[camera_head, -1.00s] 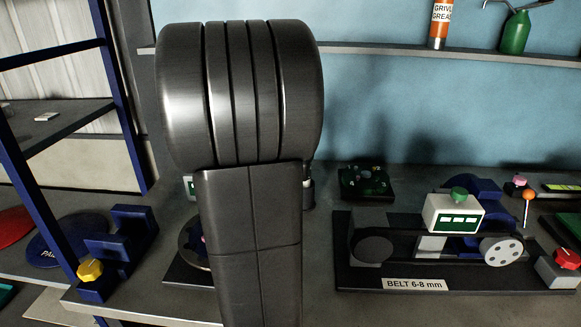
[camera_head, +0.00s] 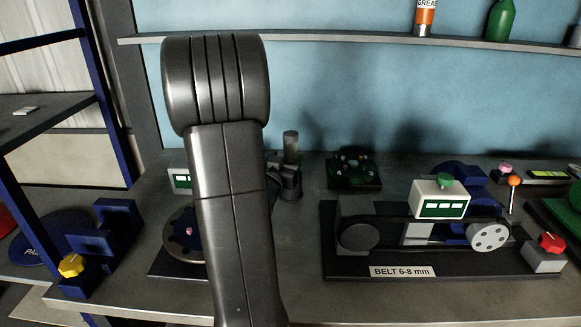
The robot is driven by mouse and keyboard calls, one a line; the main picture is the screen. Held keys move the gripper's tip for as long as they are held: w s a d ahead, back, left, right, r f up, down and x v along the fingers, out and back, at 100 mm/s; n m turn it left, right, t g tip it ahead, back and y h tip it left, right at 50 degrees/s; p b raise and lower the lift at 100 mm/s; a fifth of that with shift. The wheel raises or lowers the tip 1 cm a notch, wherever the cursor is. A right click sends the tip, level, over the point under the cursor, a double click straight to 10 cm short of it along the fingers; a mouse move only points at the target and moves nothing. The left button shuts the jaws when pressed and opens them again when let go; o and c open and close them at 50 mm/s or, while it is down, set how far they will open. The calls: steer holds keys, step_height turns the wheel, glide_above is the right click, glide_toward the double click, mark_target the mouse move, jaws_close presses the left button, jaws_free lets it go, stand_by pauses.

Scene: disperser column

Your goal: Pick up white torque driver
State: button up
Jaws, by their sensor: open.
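I cannot make out a white torque driver in the head view. My own dark arm link (camera_head: 228,200) stands upright in the left middle and covers part of the bench. My gripper does not show; it is hidden behind the arm or outside the picture. A dark upright cylinder on a jointed-looking base (camera_head: 290,170) shows just right of the arm, and I cannot tell what it is.
The grey bench (camera_head: 380,300) carries a belt rig (camera_head: 345,270) with a white box (camera_head: 428,190) on the right. A dark plate with green parts (camera_head: 352,173) lies behind it. Left are a blue bracket (camera_head: 115,225), a yellow knob (camera_head: 71,265) and a blue rack post (camera_head: 105,110).

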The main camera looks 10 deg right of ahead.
mark_target(289, 154)
steer(key=x, duration=0.4)
steer(key=shift+w+d+p, duration=0.25)
steer(key=shift+w+p, duration=0.1)
steer(key=shift+c, duration=0.2)
steer(key=c, duration=1)
steer(key=shift+c, duration=0.2)
steer(key=shift+r, duration=0.1)
